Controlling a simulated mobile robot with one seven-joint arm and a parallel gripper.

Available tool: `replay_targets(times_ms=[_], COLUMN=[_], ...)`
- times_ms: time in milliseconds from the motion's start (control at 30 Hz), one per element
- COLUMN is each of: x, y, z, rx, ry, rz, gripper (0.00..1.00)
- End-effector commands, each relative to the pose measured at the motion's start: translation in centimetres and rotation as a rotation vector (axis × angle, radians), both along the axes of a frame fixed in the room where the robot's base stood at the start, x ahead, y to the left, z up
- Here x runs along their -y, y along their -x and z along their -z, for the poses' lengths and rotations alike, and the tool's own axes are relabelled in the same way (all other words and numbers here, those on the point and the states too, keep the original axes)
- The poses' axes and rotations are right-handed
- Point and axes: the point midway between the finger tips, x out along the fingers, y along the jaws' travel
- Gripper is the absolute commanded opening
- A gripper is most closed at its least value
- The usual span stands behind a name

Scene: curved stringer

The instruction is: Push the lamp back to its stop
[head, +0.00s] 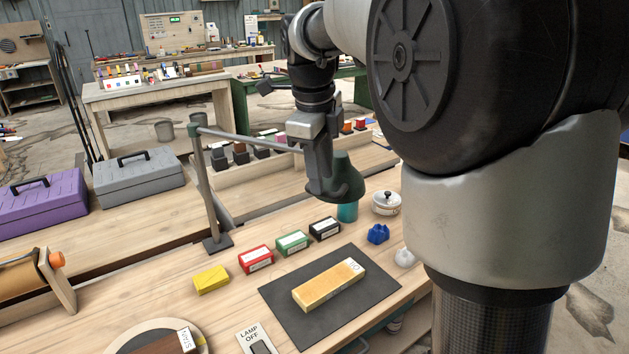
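The lamp has a dark green bell-shaped shade (343,178) at the end of a grey arm. Its post (207,190) rises from a dark base on the bench, left of the shade. My gripper (322,190) reaches down from above, its fingers beside the left of the shade. I cannot tell whether they touch it or whether the fingers are apart. The lamp's stop cannot be made out. A card reading LAMP OFF (257,339) lies at the front of the bench with a dark switch.
A dark mat (285,304) carries a yellow block (329,284). Yellow (211,279), red (256,259), green (292,242) and black (324,228) boxes stand in a row behind it. A teal cup (347,212) stands below the shade, a white lidded jar (386,203) to its right. Grey (139,178) and purple (42,205) toolboxes sit left.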

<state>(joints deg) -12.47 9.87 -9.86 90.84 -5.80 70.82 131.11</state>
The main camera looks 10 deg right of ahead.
Motion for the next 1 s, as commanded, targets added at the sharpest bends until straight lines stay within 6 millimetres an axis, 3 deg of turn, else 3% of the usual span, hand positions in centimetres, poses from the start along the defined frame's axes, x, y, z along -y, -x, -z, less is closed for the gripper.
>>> replay_targets(times_ms=[200, 533, 567, 733, 1000], x=[0.3, 0.3, 0.3, 0.3, 0.3], y=[-0.4, -0.4, -0.4, -0.4, -0.4], z=[2.4, 2.7, 2.7, 2.7, 2.7], rx=[-0.001, 0.0, 0.0, 0.0, 0.0], ry=[0.0, 0.0, 0.0, 0.0, 0.0], rz=[0.0, 0.0, 0.0, 0.0, -0.001], gripper=[0.31, 0.31, 0.29, 0.01, 0.0])
